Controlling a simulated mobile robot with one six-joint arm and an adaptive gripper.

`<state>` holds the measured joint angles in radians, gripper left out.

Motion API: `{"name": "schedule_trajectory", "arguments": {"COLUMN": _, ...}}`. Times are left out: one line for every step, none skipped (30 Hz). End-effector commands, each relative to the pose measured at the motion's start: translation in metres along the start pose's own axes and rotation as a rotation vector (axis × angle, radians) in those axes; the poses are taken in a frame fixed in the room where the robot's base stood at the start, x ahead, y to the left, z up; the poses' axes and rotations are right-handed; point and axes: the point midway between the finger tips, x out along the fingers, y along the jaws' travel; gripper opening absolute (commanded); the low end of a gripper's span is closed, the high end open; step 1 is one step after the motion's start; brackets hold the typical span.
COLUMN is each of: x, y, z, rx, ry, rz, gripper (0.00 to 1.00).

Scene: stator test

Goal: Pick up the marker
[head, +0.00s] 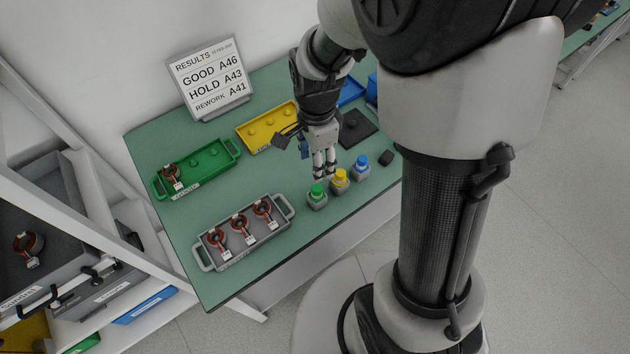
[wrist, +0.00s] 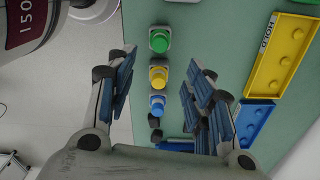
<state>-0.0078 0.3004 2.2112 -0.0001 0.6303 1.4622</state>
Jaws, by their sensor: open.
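Three short capped pieces that look like markers stand in grey square holders in a row on the green table. They are a green one (head: 317,190), a yellow one (head: 340,175) and a blue one (head: 361,161). In the wrist view the green one (wrist: 159,40) lies beyond the fingertips, while the yellow one (wrist: 158,77) and blue one (wrist: 157,103) show between the fingers. My gripper (head: 324,170) points down just behind the green and yellow ones in the head view. It is open and empty, and it also shows in the wrist view (wrist: 162,78). Its height above them is hard to tell.
A grey tray (head: 203,256) with three stators stands at the front left. A green tray (head: 215,146) holding one stator, a yellow tray (head: 243,138) and a blue tray (head: 351,92) stand behind. A dark pad (head: 357,128) and small black block (head: 386,158) lie right. A results sign (head: 211,78) stands at the back.

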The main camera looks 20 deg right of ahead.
Motion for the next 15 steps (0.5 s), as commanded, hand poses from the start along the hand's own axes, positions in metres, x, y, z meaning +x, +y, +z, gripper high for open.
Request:
{"name": "schedule_trajectory", "arguments": {"x": 0.017, "y": 0.001, "z": 0.000, "rx": 0.000, "ry": -0.001, "rz": 0.005, "gripper": 0.48}}
{"name": "schedule_trajectory", "arguments": {"x": 0.023, "y": 0.002, "z": 0.000, "rx": 0.000, "ry": -0.001, "rz": 0.006, "gripper": 0.48}}
{"name": "schedule_trajectory", "arguments": {"x": 0.032, "y": 0.001, "z": 0.000, "rx": -0.001, "ry": -0.001, "rz": 0.005, "gripper": 0.48}}
{"name": "schedule_trajectory", "arguments": {"x": 0.039, "y": 0.002, "z": 0.000, "rx": -0.001, "ry": -0.001, "rz": 0.006, "gripper": 0.48}}
{"name": "schedule_trajectory", "arguments": {"x": 0.045, "y": 0.001, "z": 0.000, "rx": -0.001, "ry": 0.000, "rz": 0.004, "gripper": 0.48}}
{"name": "schedule_trajectory", "arguments": {"x": 0.054, "y": 0.001, "z": 0.000, "rx": -0.001, "ry": -0.001, "rz": 0.005, "gripper": 0.48}}
{"name": "schedule_trajectory", "arguments": {"x": 0.060, "y": 0.001, "z": 0.000, "rx": -0.001, "ry": 0.000, "rz": 0.004, "gripper": 0.48}}
{"name": "schedule_trajectory", "arguments": {"x": 0.065, "y": 0.001, "z": 0.000, "rx": -0.001, "ry": 0.000, "rz": 0.004, "gripper": 0.48}}
{"name": "schedule_trajectory", "arguments": {"x": 0.072, "y": 0.001, "z": 0.000, "rx": -0.001, "ry": 0.000, "rz": 0.003, "gripper": 0.48}}
{"name": "schedule_trajectory", "arguments": {"x": 0.076, "y": 0.001, "z": 0.000, "rx": -0.001, "ry": 0.000, "rz": 0.003, "gripper": 0.48}}
{"name": "schedule_trajectory", "arguments": {"x": 0.080, "y": 0.001, "z": 0.000, "rx": -0.001, "ry": 0.000, "rz": 0.003, "gripper": 0.48}}
{"name": "schedule_trajectory", "arguments": {"x": 0.083, "y": 0.001, "z": 0.000, "rx": -0.001, "ry": 0.000, "rz": 0.002, "gripper": 0.48}}
{"name": "schedule_trajectory", "arguments": {"x": 0.086, "y": 0.001, "z": 0.000, "rx": -0.001, "ry": 0.000, "rz": 0.001, "gripper": 0.48}}
{"name": "schedule_trajectory", "arguments": {"x": 0.087, "y": 0.000, "z": 0.000, "rx": -0.001, "ry": 0.000, "rz": 0.001, "gripper": 0.48}}
{"name": "schedule_trajectory", "arguments": {"x": 0.089, "y": 0.001, "z": 0.000, "rx": -0.001, "ry": 0.000, "rz": 0.001, "gripper": 0.48}}
